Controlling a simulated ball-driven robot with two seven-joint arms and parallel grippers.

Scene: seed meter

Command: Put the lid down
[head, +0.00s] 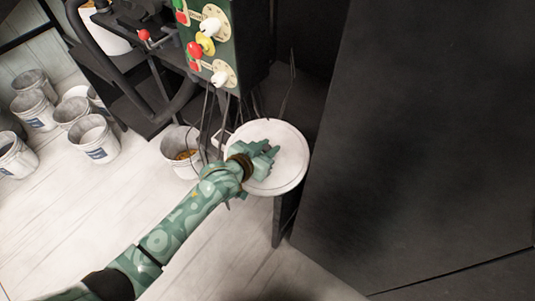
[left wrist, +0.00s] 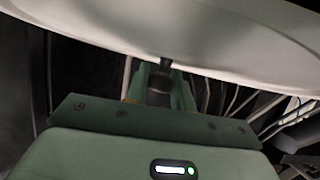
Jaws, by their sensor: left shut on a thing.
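A round white lid (head: 290,165) shows in the head view, right of the middle, beside the tall dark panel. My left gripper (head: 266,160) is over the lid in that view and is shut on a part of it that the fingers hide. In the left wrist view the pale underside or rim of the lid (left wrist: 230,50) spans the top of the picture. The left gripper (left wrist: 165,72) reaches up to its edge there. I cannot tell whether the lid rests on anything. My right gripper is not in view.
A control panel (head: 232,45) with red, yellow and white knobs stands above the lid. A bucket with orange-brown contents (head: 182,152) is left of the lid. Several white buckets (head: 92,138) stand at the far left. A large dark panel (head: 420,150) fills the right. Pale floor lies clear at lower left.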

